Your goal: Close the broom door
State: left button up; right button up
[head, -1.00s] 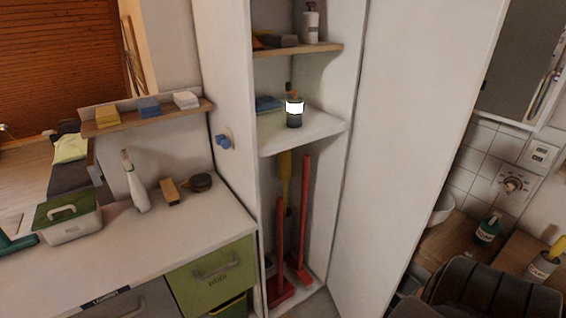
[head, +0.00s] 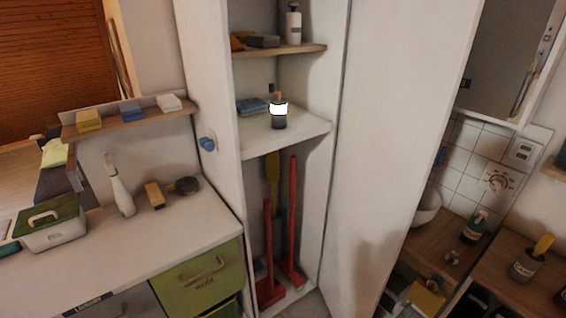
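The broom cabinet stands open in the middle of the head view. Its white door (head: 385,150) is swung out to the right, and the inside is exposed. Red-handled tools (head: 291,215) and a yellow one (head: 272,180) stand in the lower part. A lit lantern (head: 279,113) sits on the middle shelf (head: 300,131), and a white bottle (head: 293,24) stands on the upper shelf. Neither of my grippers is in view.
A white counter (head: 100,245) with a green drawer (head: 205,272) is at left, holding a lidded box (head: 50,228) and a spray bottle (head: 119,185). Right of the door are a wooden counter (head: 435,243) with bottles and a wall cabinet (head: 510,60).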

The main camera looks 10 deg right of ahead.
aim_at(406, 60)
jog(key=u, duration=0.05)
jog(key=i, duration=0.5)
jog(key=z, duration=0.05)
jog(key=k, duration=1.35)
jog(key=z, duration=0.55)
jog(key=i, duration=0.45)
jog(key=z, duration=0.8)
jog(key=i, duration=0.75)
jog(key=u, duration=0.5)
jog(key=i, duration=0.45)
jog(key=u, duration=0.55)
